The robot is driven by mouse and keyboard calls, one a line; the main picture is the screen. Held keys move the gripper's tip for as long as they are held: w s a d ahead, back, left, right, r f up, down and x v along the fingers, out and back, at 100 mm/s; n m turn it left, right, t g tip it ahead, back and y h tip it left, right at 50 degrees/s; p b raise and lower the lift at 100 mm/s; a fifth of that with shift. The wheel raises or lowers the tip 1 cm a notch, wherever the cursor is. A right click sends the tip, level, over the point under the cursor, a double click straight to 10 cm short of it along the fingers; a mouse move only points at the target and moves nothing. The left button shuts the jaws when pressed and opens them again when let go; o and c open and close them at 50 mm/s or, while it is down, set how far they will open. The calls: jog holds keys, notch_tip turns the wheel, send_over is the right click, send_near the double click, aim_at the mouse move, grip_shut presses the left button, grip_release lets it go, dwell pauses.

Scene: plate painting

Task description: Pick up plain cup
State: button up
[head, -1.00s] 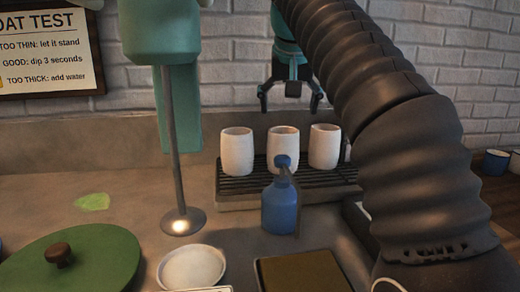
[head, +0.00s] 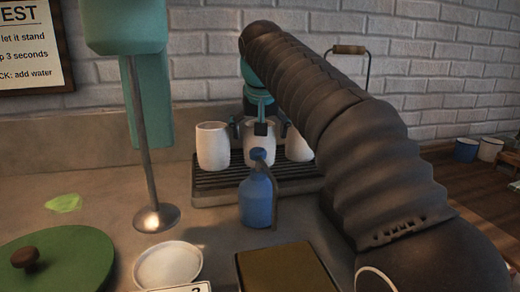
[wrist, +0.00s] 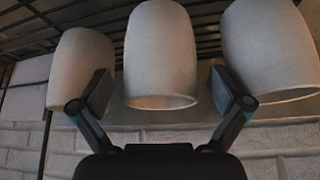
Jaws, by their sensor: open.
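Three plain white cups stand in a row on a dark slatted rack (head: 215,186): a left cup (head: 212,147), a middle cup (head: 249,154) and a right cup (head: 298,146). My gripper (head: 260,130) is open at the middle cup, with one finger on each side of it. In the wrist view the middle cup (wrist: 160,60) shows between the two fingers (wrist: 160,92). The left finger lies close to one outer cup (wrist: 80,65) and the right finger close to the other (wrist: 270,45); I cannot tell whether they touch.
A blue bottle (head: 257,198) stands in front of the rack. A green mixer with a metal shaft (head: 140,150) is to the left. A green lid (head: 60,262), a white dish (head: 168,264) and a brown-topped tray (head: 285,268) lie in front. Blue and white mugs (head: 466,150) stand far right.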

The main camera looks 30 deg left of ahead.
jog(key=x, duration=0.3)
jog(key=shift+r, duration=0.1)
jog(key=c, duration=1.3)
jog(key=shift+r, duration=0.1)
jog(key=shift+r+p, duration=0.4)
jog(key=shift+r, duration=1.65)
jog(key=s+d+r, duration=0.2)
jog(key=d, duration=0.1)
jog(key=s+d+r, duration=0.2)
jog(key=d, duration=0.1)
jog(key=s+d+r, duration=0.2)
jog(key=d, duration=0.1)
jog(key=shift+s+d+r+b, duration=0.25)
jog(key=shift+s+r+b, duration=0.1)
jog(key=shift+s, duration=0.05)
